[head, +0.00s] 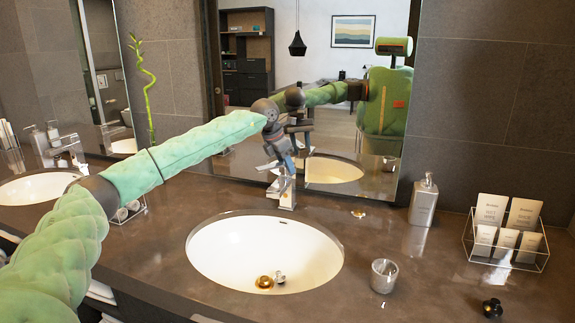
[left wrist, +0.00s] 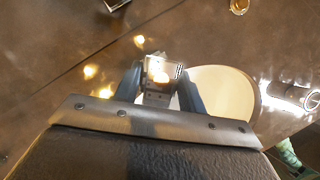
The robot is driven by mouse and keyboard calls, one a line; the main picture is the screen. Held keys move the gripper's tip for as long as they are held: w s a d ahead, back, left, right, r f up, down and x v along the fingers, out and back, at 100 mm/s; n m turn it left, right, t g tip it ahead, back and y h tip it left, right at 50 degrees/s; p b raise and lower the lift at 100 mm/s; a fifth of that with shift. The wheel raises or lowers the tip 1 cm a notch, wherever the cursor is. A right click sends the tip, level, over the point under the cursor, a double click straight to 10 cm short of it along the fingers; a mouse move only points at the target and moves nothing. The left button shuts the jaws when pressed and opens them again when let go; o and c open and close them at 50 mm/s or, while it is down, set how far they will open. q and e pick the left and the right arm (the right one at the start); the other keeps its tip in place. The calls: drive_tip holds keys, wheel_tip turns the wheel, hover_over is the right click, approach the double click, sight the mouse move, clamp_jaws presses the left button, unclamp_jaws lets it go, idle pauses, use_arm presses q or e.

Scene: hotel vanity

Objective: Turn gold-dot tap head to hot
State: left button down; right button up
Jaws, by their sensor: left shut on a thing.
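The tap (head: 287,197) stands behind the right basin (head: 195,245), its upper part largely hidden by my gripper in the head view. My left gripper (head: 279,172) reaches down over it from the left and is shut on the tap head. In the left wrist view the shiny metal tap head (left wrist: 160,72) sits between the two fingers of my left gripper (left wrist: 159,84). A bright warm spot shows on it; I cannot tell if this is the gold dot or a reflection. My right gripper is not in view.
A glass (head: 384,276), a soap dispenser (head: 423,200) and a wire rack (head: 505,250) of packets stand to the right. A black knob-like item (head: 492,308) lies at the front right. The mirror (head: 345,100) rises close behind the tap. Another basin (head: 35,188) is at left.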

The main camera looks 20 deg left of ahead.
use_arm(q)
drive_tip(key=c, duration=0.8)
unclamp_jaws()
drive_tip(key=shift+a, duration=0.1)
drive_tip(key=shift+c, duration=0.2)
drive_tip(key=shift+s+a+r, duration=0.1)
drive_tip(key=shift+s+r, duration=0.05)
drive_tip(key=shift+r, duration=0.4)
drive_tip(key=b+v, duration=0.1)
drive_tip(key=v, duration=0.5)
drive_tip(key=shift+s+a+r, duration=0.1)
drive_tip(key=shift+s+r, duration=0.05)
drive_tip(key=shift+r, duration=0.15)
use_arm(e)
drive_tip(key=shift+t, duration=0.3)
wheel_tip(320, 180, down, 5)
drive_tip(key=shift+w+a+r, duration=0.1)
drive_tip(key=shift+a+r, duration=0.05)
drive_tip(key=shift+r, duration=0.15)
